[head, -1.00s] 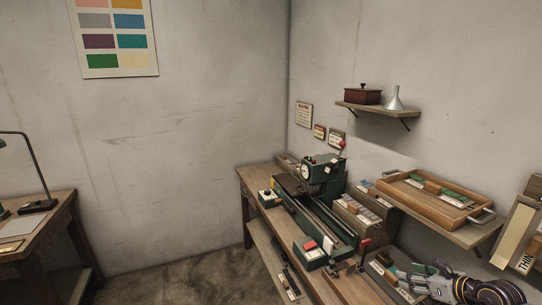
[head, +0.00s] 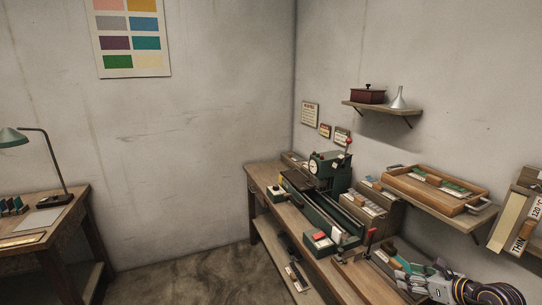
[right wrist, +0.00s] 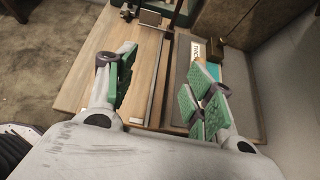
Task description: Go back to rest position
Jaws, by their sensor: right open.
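My right gripper (head: 402,278) is at the lower right of the head view, over the near end of the wooden bench (head: 362,285). In the right wrist view, the right gripper (right wrist: 163,88) has its green-padded fingers spread apart, with nothing held between them. The bench top (right wrist: 140,75) and a strip with a dark rail lie beneath the fingers. The green winding machine (head: 328,166) stands on the bench, left of and beyond the gripper. My left gripper is not in the head view.
A shelf with a wooden tray (head: 468,207) is on the right wall, above my right arm. A label holder (head: 515,222) hangs at the right edge. A desk with a lamp (head: 45,170) is at left. Open floor (head: 190,275) lies between.

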